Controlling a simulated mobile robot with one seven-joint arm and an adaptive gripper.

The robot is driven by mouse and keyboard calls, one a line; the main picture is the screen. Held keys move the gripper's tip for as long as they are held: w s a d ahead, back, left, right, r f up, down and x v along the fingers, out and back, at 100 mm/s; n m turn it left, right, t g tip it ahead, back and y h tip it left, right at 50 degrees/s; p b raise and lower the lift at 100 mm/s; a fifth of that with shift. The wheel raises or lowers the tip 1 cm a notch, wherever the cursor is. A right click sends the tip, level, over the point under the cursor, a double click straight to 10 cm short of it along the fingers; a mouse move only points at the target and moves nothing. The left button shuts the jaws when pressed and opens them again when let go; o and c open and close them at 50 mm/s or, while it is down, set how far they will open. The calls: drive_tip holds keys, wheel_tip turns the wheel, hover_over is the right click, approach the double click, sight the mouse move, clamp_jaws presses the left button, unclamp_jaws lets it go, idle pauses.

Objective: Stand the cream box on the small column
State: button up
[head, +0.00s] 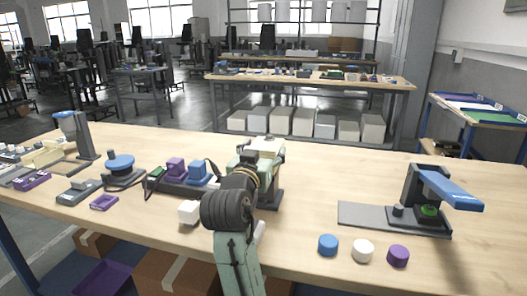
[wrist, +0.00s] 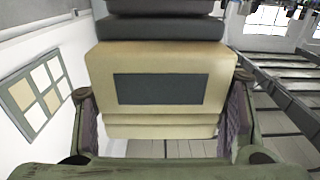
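The cream box (wrist: 200,82), with a dark rectangular panel on its face, fills the middle of the wrist view. My gripper (wrist: 162,130) has a purple-padded finger against each side of it and appears shut on it. In the head view my gripper (head: 255,160) is over the middle of the table, with a pale top surface (head: 266,145) showing at it. Dark grey stacked blocks (wrist: 160,27) show just beyond the box in the wrist view. A dark base (head: 270,197) shows behind my arm; I cannot tell whether it is the small column. My arm hides much of this area.
A grey device with a blue arm (head: 450,188) stands right, behind blue, white and purple discs (head: 363,251).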

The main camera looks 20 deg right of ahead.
drive_tip(key=o, duration=0.5)
drive_tip(key=shift+c, duration=0.2)
drive_tip(key=shift+r, duration=0.1)
drive_tip(key=shift+r, duration=0.3)
drive_tip(key=b+v, duration=0.1)
drive_tip(key=v, duration=1.1)
drive_tip(key=shift+b, duration=0.35)
drive_tip(key=shift+f, duration=0.15)
